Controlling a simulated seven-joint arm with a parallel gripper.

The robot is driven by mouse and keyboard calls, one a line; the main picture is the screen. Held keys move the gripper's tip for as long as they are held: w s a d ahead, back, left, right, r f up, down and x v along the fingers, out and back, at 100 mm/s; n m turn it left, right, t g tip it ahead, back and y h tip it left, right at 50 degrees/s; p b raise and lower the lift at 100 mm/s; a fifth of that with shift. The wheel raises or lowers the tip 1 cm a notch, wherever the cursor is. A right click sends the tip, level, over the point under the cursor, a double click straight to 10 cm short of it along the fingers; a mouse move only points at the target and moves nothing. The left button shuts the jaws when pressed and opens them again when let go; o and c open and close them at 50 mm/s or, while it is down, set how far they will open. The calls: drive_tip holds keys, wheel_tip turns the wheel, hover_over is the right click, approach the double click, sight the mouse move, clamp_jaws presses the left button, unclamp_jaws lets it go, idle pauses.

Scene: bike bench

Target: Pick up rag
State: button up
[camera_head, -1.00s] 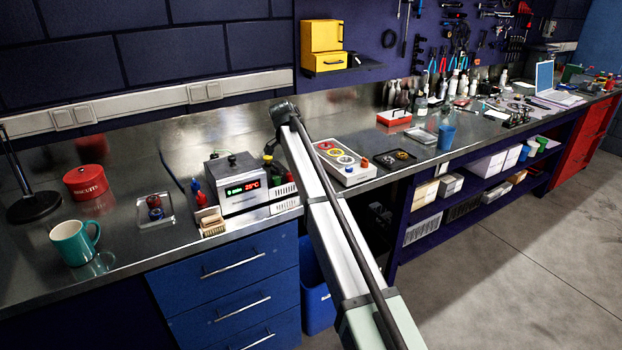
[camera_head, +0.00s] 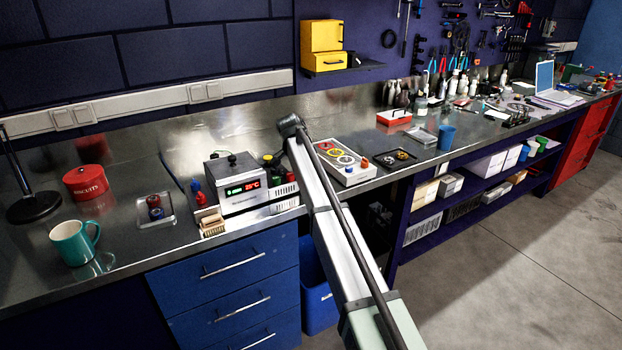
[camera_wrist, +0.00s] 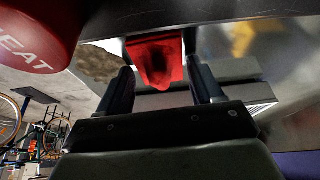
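In the wrist view, my gripper (camera_wrist: 163,82) is open, with its two dark fingers apart. In the head view, my arm crosses the bench and hides the gripper. I cannot make out the rag there.
A large red rounded thing lettered "HEAT" (camera_wrist: 38,35) is close by on the left in the wrist view. A teal mug (camera_head: 73,243) stands at left.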

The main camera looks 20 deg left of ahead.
drive_tip(key=c, duration=0.6)
drive_tip(key=shift+c, duration=0.2)
